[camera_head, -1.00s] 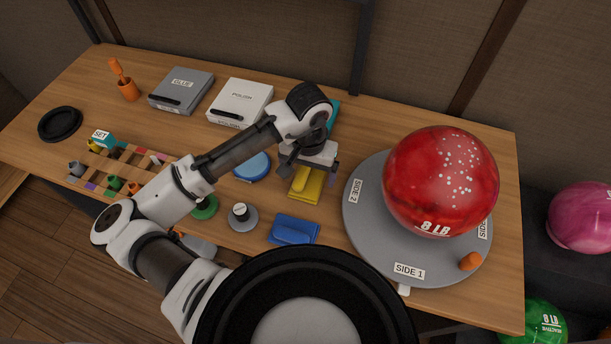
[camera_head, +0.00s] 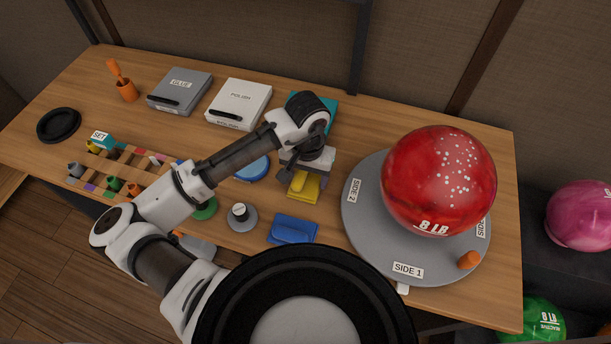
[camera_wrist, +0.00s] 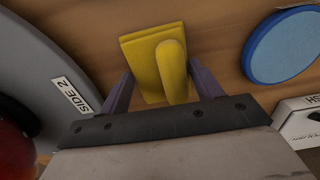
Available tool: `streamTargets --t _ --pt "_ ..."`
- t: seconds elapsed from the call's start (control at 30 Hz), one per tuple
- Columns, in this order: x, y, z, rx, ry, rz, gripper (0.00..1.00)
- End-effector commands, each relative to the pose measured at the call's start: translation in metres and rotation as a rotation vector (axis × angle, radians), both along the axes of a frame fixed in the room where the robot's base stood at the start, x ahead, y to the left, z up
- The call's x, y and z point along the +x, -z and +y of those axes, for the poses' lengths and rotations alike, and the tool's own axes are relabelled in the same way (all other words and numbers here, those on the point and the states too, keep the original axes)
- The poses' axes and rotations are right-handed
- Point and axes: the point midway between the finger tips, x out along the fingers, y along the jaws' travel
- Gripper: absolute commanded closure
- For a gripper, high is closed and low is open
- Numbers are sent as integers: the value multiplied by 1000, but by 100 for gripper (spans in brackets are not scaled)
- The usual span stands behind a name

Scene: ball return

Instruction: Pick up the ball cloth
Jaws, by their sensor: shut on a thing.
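A folded yellow cloth (camera_head: 304,190) with a raised rounded ridge lies near the middle of the table, left of the turntable. My gripper (camera_head: 304,176) is right over it, pointing down. In the wrist view the yellow cloth (camera_wrist: 146,62) sits between the two fingers of my gripper (camera_wrist: 160,72), which is shut on it. The cloth's rear part is hidden under my wrist in the head view. It looks to be at table level; I cannot tell any lift. A folded blue cloth (camera_head: 293,230) lies nearer the front edge.
A red ball (camera_head: 438,182) rests on the grey turntable (camera_head: 372,250) to the right. A blue disc (camera_head: 253,167) is close on the left, with a small grey-based knob (camera_head: 240,216) in front. A teal item (camera_head: 325,103) and a white polish box (camera_head: 239,104) are behind.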

Motion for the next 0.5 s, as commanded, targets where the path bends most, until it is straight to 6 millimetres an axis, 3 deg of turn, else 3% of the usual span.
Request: streamTargets --t 0.27,0.37,0.5 --pt "1 -19 0 -1 2 -3 57" --pt "1 -40 -1 -1 2 -5 57" --pt "1 -83 -1 -1 3 -5 57"
